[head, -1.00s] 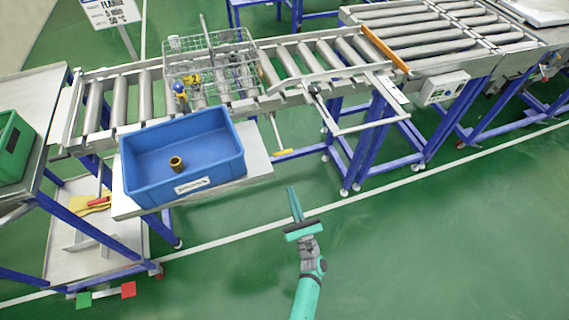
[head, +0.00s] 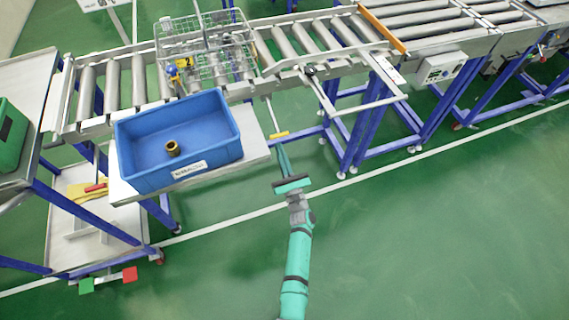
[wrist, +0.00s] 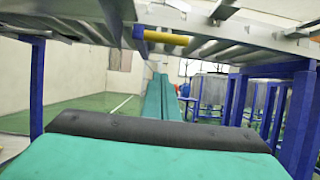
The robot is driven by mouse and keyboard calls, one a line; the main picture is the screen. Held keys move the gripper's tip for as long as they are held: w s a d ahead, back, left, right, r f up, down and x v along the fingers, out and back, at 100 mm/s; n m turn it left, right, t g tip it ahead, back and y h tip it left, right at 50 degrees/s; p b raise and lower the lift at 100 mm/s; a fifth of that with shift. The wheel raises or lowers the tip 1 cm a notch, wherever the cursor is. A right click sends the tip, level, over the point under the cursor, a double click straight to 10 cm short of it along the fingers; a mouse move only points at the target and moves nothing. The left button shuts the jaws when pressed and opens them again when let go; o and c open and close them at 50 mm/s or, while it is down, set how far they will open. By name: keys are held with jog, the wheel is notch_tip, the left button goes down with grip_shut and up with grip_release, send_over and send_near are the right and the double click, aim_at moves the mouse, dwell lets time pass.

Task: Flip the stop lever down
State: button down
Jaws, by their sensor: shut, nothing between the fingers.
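A lever with a yellow cross handle (head: 279,135) on a thin pale rod hangs below the front edge of the roller conveyor; I take it for the stop lever. The yellow handle (wrist: 167,38) also shows in the wrist view, above the line of my fingers. My gripper (head: 281,146) is shut and empty, its teal fingers pointing at the conveyor. In the head view the fingertips appear just below the handle. In the wrist view the fingers (wrist: 160,95) lie under it; I cannot tell whether they touch.
A blue bin (head: 130,160) with a brass-coloured part (head: 172,149) stands on a shelf left of my gripper. A wire basket (head: 205,38) sits on the rollers. A pale bar frame (head: 375,104) juts out at right above blue legs (head: 362,130). The green floor in front is clear.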

jog(key=shift+s+d+r, duration=0.1)
jog(key=shift+s+r, duration=0.05)
jog(key=shift+r, duration=0.85)
jog(key=shift+s+d+r, duration=0.1)
jog(key=shift+r, duration=0.9)
